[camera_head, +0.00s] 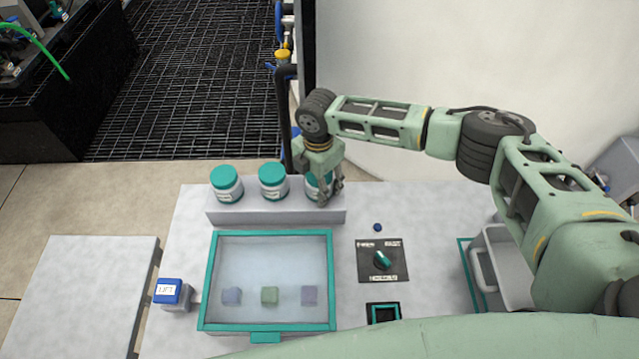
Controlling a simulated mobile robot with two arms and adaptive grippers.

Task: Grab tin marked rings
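Three white tins with teal lids stand upright in a row on a grey ledge (275,216) at the back of the worktop: a left tin (227,184), a middle tin (273,182) and a right tin (313,187). Their labels are too small to read, so I cannot tell which is marked rings. My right gripper (331,194) points down at the right tin, its fingers at the tin's front and right side. It partly hides that tin. I cannot tell whether the fingers press on it. My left gripper is not in view.
A teal-framed clear-lidded box (328,265) holding three small blocks sits in front of the ledge. A blue-topped block (168,291) is left of it. A dial panel (368,267) and grey bin (499,237) are to the right. A bare table (90,290) is at far left.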

